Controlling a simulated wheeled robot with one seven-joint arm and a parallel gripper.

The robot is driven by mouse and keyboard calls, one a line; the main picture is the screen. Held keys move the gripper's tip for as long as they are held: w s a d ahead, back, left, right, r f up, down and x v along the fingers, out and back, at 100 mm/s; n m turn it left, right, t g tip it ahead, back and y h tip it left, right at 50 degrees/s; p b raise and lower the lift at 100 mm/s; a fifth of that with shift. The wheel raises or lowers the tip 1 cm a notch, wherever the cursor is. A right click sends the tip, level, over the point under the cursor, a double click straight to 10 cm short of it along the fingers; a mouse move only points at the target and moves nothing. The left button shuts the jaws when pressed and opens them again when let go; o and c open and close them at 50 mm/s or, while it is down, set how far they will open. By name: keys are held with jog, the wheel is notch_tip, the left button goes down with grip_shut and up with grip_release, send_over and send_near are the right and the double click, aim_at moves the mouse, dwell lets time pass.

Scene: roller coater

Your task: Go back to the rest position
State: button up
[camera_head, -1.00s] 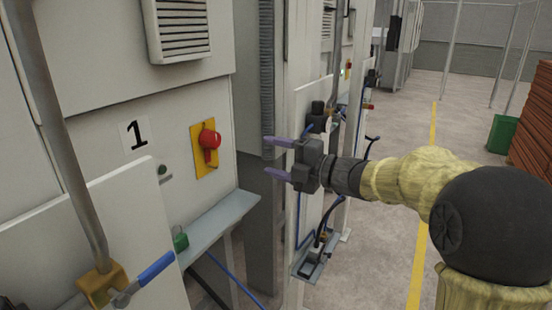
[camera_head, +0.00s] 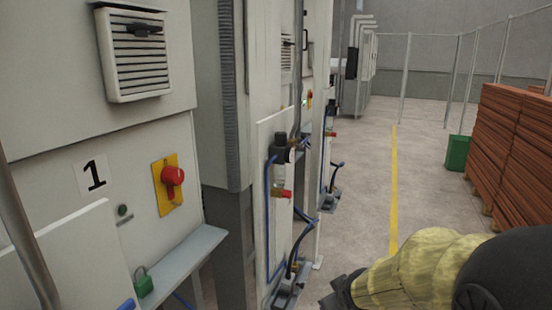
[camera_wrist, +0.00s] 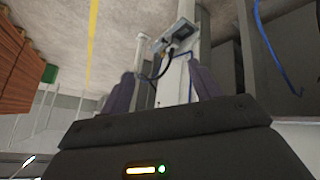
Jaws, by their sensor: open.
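My gripper (camera_wrist: 162,98) shows in the wrist view with its two purple-grey fingers spread apart and nothing between them. In the head view only my arm, with its yellow cover and dark joint, is seen at the bottom right; the fingers are out of that picture. The machine panel marked 1 (camera_head: 80,150) stands at the left. It carries a red knob on a yellow plate (camera_head: 167,184). A green padlock (camera_head: 143,283) is on the ledge below the panel. My arm is apart from the panel.
A grey ledge (camera_head: 190,252) juts from the panel. Valves and blue hoses (camera_head: 281,165) line the machine further on. A yellow line (camera_head: 393,190) runs along open floor. Stacked red-brown boards (camera_head: 508,150) and a green bin (camera_head: 457,152) are at the right.

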jog(key=s+f+m+g, duration=0.5)
jog(key=s, duration=0.7)
jog(key=w+p+v, duration=0.3)
jog(key=p+v, duration=1.3)
jog(key=shift+d+r+p, duration=0.3)
jog(key=shift+r+p, duration=0.1)
